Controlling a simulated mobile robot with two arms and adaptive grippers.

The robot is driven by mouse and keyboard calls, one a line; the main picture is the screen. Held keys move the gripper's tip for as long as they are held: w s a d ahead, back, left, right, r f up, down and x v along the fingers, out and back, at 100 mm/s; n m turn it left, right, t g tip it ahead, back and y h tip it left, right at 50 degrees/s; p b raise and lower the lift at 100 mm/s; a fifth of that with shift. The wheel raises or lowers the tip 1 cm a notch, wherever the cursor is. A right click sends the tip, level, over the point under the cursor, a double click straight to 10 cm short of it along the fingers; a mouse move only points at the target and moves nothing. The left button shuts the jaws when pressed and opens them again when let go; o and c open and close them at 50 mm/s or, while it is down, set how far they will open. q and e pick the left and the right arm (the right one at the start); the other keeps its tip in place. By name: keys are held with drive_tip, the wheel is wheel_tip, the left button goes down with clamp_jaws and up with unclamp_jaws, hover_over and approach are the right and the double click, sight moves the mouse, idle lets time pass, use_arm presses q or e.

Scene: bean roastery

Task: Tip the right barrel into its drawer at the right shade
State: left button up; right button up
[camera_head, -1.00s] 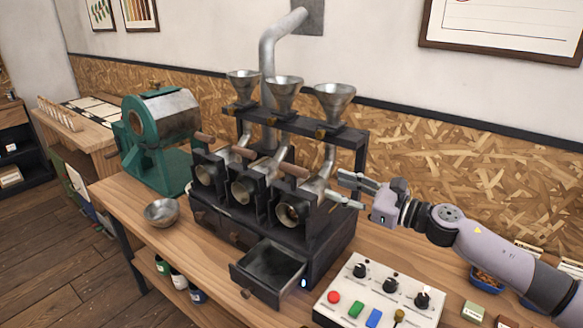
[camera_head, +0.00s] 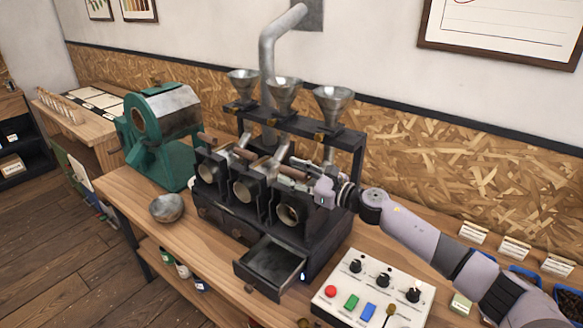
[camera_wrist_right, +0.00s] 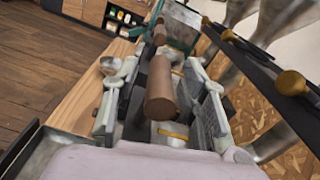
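The right barrel (camera_head: 290,213) is a dark round drum with its mouth facing front, in the rightmost place of the three-barrel roaster. Its mouth looks roughly level; the colour of the contents is too small to judge. Below it, the right drawer (camera_head: 268,268) is pulled out and looks empty. My right gripper (camera_head: 297,180) is at the right barrel's wooden handle. In the right wrist view, its two fingers (camera_wrist_right: 158,105) stand open on either side of a brown wooden handle (camera_wrist_right: 160,88), with gaps visible. My left gripper is out of view.
A control box (camera_head: 372,292) with knobs and coloured buttons stands right of the drawer. Steel funnels (camera_head: 332,103) rise above the barrels. A metal bowl (camera_head: 167,208) and a green roaster (camera_head: 158,140) are at left.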

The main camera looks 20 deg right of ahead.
drive_tip(key=shift+w+a, duration=0.2)
drive_tip(key=shift+w, duration=0.1)
drive_tip(key=shift+c, duration=0.2)
clamp_jaws()
idle(0.6)
